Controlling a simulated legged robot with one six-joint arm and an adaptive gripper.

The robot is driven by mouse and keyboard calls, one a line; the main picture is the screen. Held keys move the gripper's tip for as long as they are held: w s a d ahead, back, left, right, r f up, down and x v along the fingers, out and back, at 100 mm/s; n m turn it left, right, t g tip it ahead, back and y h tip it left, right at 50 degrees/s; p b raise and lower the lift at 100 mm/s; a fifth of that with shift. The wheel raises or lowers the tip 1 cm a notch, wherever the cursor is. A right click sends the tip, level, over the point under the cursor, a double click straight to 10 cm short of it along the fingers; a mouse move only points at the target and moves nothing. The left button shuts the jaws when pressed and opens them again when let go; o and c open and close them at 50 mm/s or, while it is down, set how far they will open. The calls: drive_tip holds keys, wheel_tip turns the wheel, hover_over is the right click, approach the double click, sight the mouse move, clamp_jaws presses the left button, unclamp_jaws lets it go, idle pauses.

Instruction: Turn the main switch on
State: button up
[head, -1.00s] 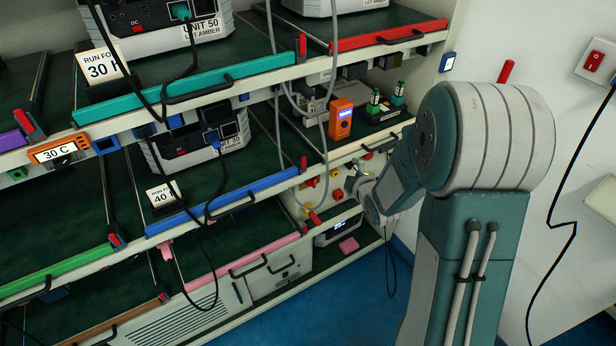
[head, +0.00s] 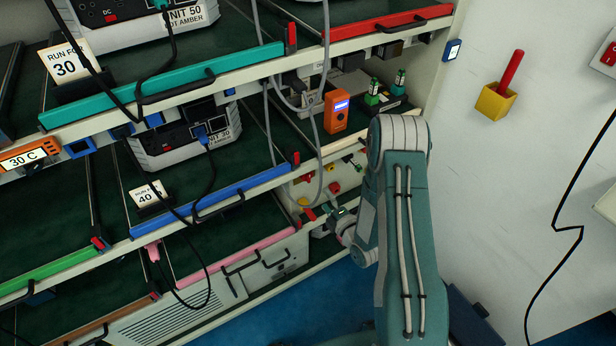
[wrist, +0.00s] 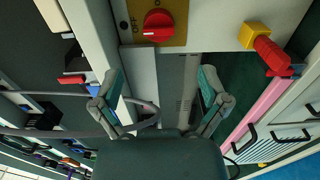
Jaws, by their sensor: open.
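In the wrist view, a red rotary knob (wrist: 158,25) with a pale mark sits on a yellow plate (wrist: 128,12); it looks like the main switch. My gripper (wrist: 161,88) is open and empty, with its two fingers spread. The knob lies beyond the fingertips, near the top of the view, apart from them. In the head view, my gripper (head: 338,222) is low by the rack's right end, partly hidden by my arm. Small red and yellow controls (head: 334,187) show beside it there; I cannot tell which one is the knob.
A yellow block with a red handle (wrist: 268,52) is right of the knob. The blue shelf rail (head: 215,205) and pink shelf rail (head: 235,255) run left of my gripper. Grey cables hang near an orange meter (head: 337,111). A yellow holder (head: 497,102) is on the wall.

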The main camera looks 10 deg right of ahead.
sight(309, 179)
drive_tip(key=x, duration=0.9)
drive_tip(key=shift+w+a, duration=0.1)
drive_tip(key=shift+w, duration=0.15)
drive_tip(key=c, duration=1.2)
